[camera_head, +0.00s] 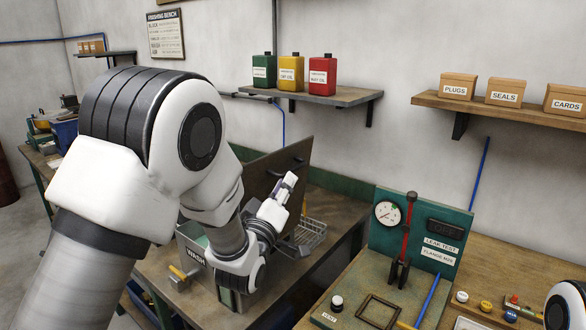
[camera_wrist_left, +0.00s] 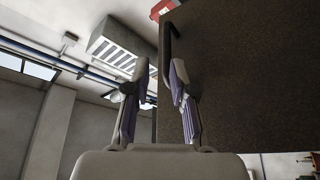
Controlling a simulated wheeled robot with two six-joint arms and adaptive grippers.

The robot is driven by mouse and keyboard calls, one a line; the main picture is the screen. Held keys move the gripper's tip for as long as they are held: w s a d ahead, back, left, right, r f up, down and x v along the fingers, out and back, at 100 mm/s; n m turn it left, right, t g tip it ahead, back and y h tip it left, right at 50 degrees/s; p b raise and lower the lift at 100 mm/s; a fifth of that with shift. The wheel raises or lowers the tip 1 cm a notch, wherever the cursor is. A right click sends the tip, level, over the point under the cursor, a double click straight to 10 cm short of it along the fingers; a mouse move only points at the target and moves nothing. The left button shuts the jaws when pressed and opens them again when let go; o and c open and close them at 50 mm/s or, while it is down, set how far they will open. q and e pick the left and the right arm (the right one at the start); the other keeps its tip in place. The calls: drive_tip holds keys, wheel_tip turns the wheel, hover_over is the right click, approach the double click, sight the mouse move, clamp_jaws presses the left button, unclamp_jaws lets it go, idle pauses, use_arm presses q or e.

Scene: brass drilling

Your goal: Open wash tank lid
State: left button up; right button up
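The wash tank (camera_head: 193,262) stands on the left bench with a "WASH" label on its front, partly hidden by my left arm. Its dark lid (camera_head: 262,168) stands raised and steeply tilted at the tank's back. In the left wrist view the lid (camera_wrist_left: 245,75) fills the right side, with its dark bar handle (camera_wrist_left: 173,38) near the left edge. My left gripper (camera_head: 287,186) is in front of the lid, near the handle. In the wrist view its fingers (camera_wrist_left: 158,70) are apart with nothing clearly between them; the right finger overlaps the handle's lower end. My right gripper is out of view.
A wire basket (camera_head: 312,233) is right of the tank. A green test panel with a gauge (camera_head: 388,213) stands on the right bench. Green, yellow and red cans (camera_head: 291,74) stand on a wall shelf; boxes (camera_head: 504,92) are on another. The air above the right bench is mostly free.

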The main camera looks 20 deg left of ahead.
sight(294, 170)
use_arm(q)
drive_tip(key=x, duration=0.2)
drive_tip(key=p+x, duration=0.1)
drive_tip(key=x, duration=0.1)
drive_tip(key=f+x, duration=0.1)
drive_tip(key=x, duration=0.1)
drive_tip(key=shift+w+a+p, duration=0.1)
drive_tip(key=shift+w+p, duration=0.05)
drive_tip(key=shift+p, duration=0.25)
drive_tip(key=shift+w, duration=0.25)
drive_tip(key=shift+s+r, duration=0.15)
drive_tip(key=shift+s, duration=0.1)
clamp_jaws()
drive_tip(key=shift+c, duration=1.7)
unclamp_jaws()
drive_tip(key=o, duration=0.3)
drive_tip(key=shift+o, duration=0.2)
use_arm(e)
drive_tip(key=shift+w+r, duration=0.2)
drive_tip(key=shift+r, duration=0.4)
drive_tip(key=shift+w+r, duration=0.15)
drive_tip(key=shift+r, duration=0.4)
